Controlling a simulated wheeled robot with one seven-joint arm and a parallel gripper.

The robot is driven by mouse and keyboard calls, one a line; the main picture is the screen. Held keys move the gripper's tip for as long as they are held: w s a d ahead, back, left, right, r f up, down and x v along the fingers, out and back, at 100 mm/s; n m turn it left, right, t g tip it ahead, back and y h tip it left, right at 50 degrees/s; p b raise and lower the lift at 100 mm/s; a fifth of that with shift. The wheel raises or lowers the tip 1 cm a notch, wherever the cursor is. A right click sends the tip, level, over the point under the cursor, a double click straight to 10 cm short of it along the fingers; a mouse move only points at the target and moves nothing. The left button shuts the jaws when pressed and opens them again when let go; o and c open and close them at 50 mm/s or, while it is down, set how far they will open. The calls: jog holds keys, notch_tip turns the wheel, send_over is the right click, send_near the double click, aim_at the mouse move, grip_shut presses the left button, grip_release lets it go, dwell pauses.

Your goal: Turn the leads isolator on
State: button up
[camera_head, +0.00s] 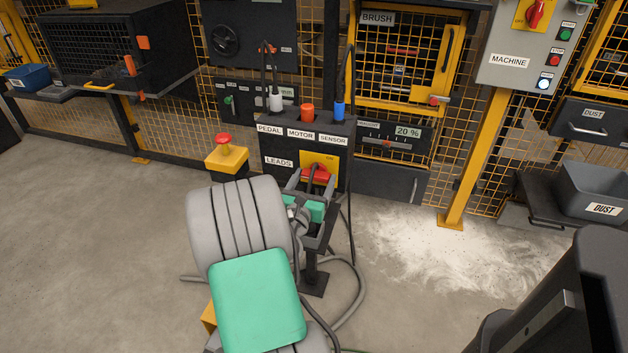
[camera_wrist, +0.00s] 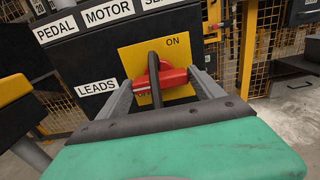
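The handle also shows in the head view (camera_head: 317,175). The word ON is at the plate's upper right. The red handle lies roughly sideways, and a dark upright bar partly covers it. My gripper (camera_wrist: 161,77) faces the plate, its grey fingers wide apart on either side of the handle. I cannot tell whether they touch it. The plate's lower part is hidden by my gripper.
A yellow post with a red button (camera_head: 224,142) stands left of my arm. Plugs and cables rise from the box top (camera_head: 306,112). Hoses lie on the floor around the box's stand. A grey DUST bin (camera_head: 596,185) is at right.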

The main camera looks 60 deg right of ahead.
jog(key=c, duration=0.9)
jog(key=shift+m, duration=0.4)
jog(key=m, duration=0.3)
jog(key=shift+m, duration=0.3)
jog(key=m+b, duration=0.1)
jog(key=m, duration=0.3)
jog(key=shift+m, duration=0.3)
jog(key=m+b, duration=0.1)
jog(key=m, duration=0.4)
jog(key=shift+f+b, duration=0.1)
jog(key=shift+b, duration=0.2)
jog(key=shift+m+b, duration=0.65)
jog(key=shift+m, duration=1.25)
